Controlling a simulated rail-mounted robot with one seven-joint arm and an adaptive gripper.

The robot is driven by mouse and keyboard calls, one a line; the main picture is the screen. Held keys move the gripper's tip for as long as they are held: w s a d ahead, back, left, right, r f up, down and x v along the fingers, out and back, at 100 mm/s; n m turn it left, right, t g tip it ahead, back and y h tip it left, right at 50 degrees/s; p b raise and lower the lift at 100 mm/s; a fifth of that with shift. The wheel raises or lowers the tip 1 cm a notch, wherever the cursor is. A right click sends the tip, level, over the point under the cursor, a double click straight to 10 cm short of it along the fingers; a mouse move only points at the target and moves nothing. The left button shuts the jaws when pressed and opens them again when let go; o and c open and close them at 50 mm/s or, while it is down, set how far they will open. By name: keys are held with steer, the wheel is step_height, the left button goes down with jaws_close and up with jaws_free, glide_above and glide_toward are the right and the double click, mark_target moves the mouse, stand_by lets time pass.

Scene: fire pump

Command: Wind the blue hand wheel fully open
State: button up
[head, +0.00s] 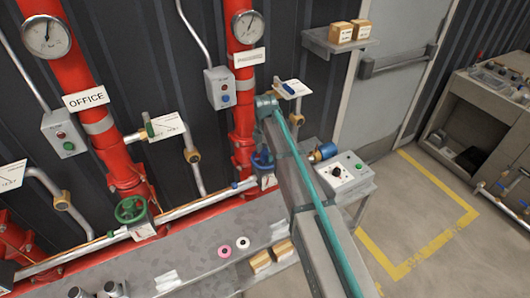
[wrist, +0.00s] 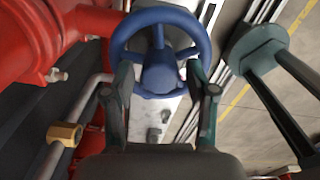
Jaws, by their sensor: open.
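The blue hand wheel (wrist: 159,78) fills the upper middle of the wrist view, its rim and hub facing me. My gripper (wrist: 159,70) is open, with one dark finger on each side of the hub at the wheel's lower rim. The fingertips overlap the rim in the picture; I cannot tell whether they touch it. In the head view the blue hand wheel (head: 262,160) sits low on the right red riser, partly covered by my arm. My gripper is not clearly visible there.
A green hand wheel (head: 131,209) stands on the left pipe branch. A control box (head: 347,176) on a small stand is right of my arm. Pink and white rings (head: 225,252) and cardboard boxes (head: 261,261) lie on the grey ledge. Floor at right is open.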

steer(key=m, duration=1.3)
steer(key=shift+m, duration=0.3)
jaws_close()
